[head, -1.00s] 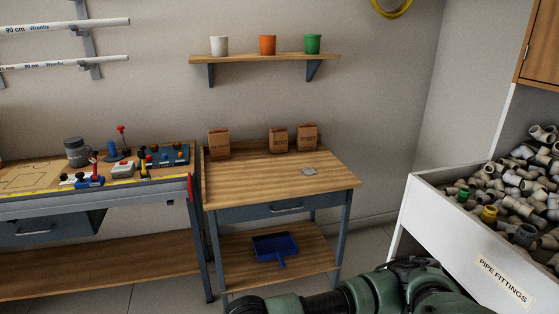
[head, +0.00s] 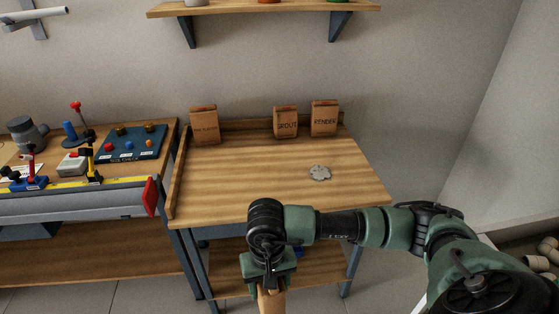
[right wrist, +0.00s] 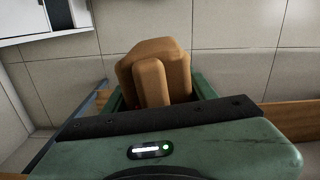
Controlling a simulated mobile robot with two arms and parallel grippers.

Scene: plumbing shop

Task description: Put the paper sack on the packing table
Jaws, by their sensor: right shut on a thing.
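The packing table (head: 240,185) has a wooden top and stands ahead of me in the head view. My right gripper (head: 270,287) is in front of its front edge and points down. It is shut on a brown paper sack (head: 271,304), of which only a strip shows in the head view. The sack also shows in the right wrist view (right wrist: 172,62), its folded brown body between the jaws, apart from the tabletop. Its label is not visible. My left gripper is not in view.
Three brown sacks stand along the table's back: one at the left (head: 204,126), GROUT (head: 286,124) and RENDER (head: 324,120). A grey flat patch (head: 320,173) lies right of centre. The front and middle are clear. A workbench with tools (head: 100,200) adjoins at left.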

